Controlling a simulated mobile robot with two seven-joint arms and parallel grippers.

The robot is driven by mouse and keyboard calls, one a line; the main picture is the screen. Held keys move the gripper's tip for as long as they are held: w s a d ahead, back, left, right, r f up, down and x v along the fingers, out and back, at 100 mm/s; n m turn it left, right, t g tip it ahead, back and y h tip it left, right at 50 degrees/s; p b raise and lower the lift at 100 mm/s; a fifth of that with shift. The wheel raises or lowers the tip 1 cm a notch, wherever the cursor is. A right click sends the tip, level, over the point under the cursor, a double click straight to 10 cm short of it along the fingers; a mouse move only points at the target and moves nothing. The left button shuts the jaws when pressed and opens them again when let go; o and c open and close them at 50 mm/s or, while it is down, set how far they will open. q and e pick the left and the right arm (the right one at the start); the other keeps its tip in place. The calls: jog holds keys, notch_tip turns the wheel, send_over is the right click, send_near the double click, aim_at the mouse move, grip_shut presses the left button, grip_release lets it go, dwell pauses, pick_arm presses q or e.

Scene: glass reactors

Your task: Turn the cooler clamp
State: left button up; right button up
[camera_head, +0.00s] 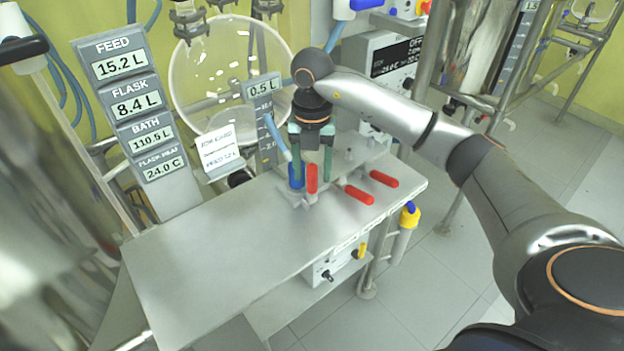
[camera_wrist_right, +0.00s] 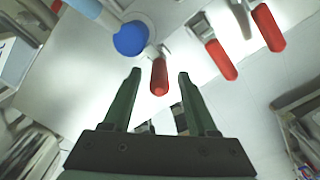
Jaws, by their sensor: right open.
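Three red-handled clamps sit at the back right of the grey bench. The other two, a middle handle (camera_head: 360,194) and a right handle (camera_head: 384,178), lie flat, pointing right. No label shows which is the cooler clamp. In the right wrist view, that handle (camera_wrist_right: 159,77) appears in the gap between the green fingertips (camera_wrist_right: 159,74), with no visible contact. Its exact depth is unclear. My left gripper is out of view.
A blue hose end with a blue ball (camera_wrist_right: 131,38) is close to the left finger. A display column (camera_head: 130,105) and a large glass vessel (camera_head: 230,75) stand behind the bench (camera_head: 230,260). The bench's front left is clear. A yellow-capped pipe (camera_head: 408,216) stands at its right edge.

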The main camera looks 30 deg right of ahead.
jog(key=shift+f, duration=1.35)
jog(key=shift+c, duration=0.3)
grip_shut()
